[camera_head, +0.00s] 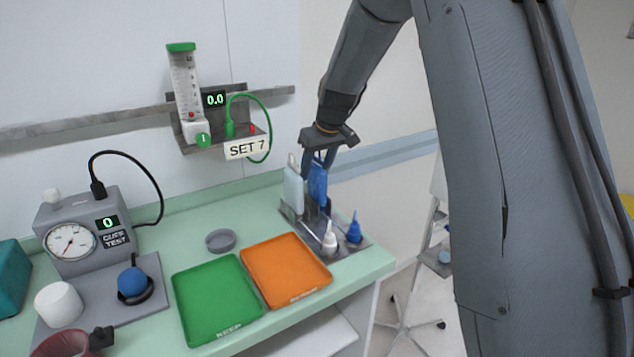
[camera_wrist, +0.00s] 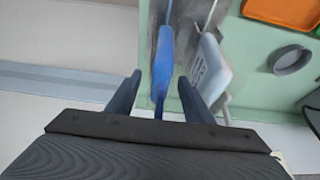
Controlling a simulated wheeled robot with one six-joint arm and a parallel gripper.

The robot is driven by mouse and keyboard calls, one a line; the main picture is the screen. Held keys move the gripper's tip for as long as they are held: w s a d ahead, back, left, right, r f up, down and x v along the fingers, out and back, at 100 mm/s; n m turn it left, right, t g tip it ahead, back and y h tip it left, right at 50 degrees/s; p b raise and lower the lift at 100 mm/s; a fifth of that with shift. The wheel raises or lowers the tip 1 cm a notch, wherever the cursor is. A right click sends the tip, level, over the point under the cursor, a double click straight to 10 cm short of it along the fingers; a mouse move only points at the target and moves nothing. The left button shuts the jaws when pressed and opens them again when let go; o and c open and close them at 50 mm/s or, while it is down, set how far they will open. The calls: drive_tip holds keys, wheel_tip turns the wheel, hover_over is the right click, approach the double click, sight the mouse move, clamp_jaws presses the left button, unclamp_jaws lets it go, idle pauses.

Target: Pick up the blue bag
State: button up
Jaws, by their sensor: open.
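The blue bag (camera_head: 317,185) stands upright in a metal rack (camera_head: 291,209) at the right end of the green counter, beside a pale bag (camera_head: 293,188). My gripper (camera_head: 318,168) is above the rack, pointing down, with its fingers at the upper part of the blue bag. In the wrist view the blue bag (camera_wrist: 162,62) runs between the two open fingers of my gripper (camera_wrist: 162,90), with a gap on each side. The pale bag (camera_wrist: 207,70) is close to the right finger there. I cannot tell whether that finger touches it.
A wall flowmeter (camera_head: 186,95) hangs above the counter.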

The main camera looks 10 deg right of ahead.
drive_tip(key=shift+p+x, duration=0.3)
drive_tip(key=shift+x, duration=1)
clamp_jaws()
drive_tip(key=shift+w, duration=0.1)
wheel_tip(320, 180, up, 10)
drive_tip(key=shift+r+b, duration=0.1)
drive_tip(key=shift+b, duration=1.15)
